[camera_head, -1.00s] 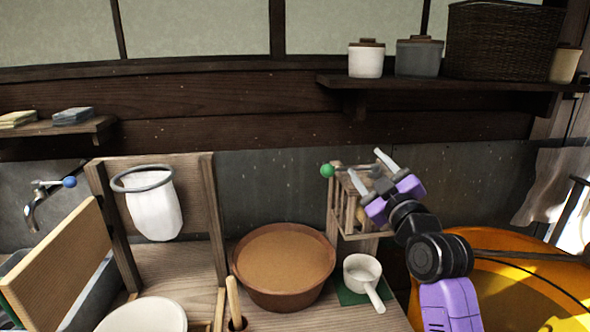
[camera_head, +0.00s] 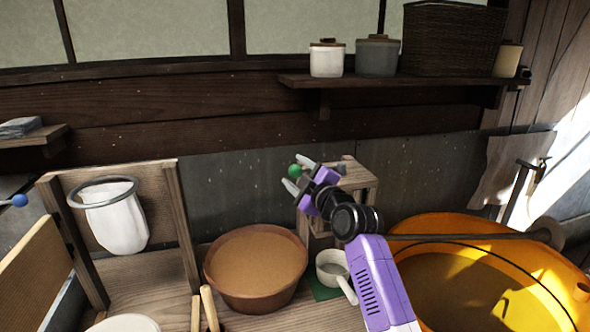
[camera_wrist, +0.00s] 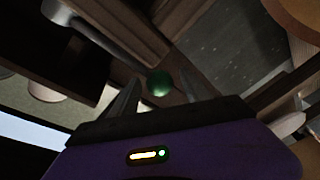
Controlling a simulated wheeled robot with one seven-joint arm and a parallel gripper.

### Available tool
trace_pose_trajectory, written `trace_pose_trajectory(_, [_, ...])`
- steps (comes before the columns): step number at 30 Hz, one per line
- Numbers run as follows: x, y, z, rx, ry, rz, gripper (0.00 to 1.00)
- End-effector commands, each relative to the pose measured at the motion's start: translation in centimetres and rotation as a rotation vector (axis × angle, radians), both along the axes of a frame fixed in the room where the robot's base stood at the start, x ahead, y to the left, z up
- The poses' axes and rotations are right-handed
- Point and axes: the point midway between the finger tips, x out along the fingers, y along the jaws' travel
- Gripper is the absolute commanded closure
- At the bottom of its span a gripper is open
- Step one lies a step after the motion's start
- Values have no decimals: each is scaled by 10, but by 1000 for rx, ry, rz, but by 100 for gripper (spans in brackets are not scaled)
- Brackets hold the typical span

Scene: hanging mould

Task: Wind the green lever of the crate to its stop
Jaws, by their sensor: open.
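The wooden crate (camera_head: 365,183) stands at the back of the bench, partly hidden behind my gripper and forearm. The green knob (camera_head: 294,170) of its lever shows at the crate's upper left. In the wrist view the green knob (camera_wrist: 159,83) lies between and beyond my two fingers. My gripper (camera_head: 298,174) is open, with its light fingertips close around the knob in the head view. I cannot tell whether either finger touches it. The lever's arm is mostly hidden in the head view.
A brown tub (camera_head: 256,262) and a white ladle (camera_head: 333,268) stand below the crate. A white cloth bag (camera_head: 118,226) hangs in a ring at left. A large orange vat (camera_head: 480,270) is at right. A shelf (camera_head: 400,84) with jars is above.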

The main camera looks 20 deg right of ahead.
Motion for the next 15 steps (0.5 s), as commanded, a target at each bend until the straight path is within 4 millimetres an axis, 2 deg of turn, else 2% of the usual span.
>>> trace_pose_trajectory(4, [7, 1, 1, 0, -1, -1, 45])
trace_pose_trajectory(13, [8, 1, 0, 1, -1, -1, 45])
trace_pose_trajectory(15, [8, 1, 0, 1, -1, -1, 56])
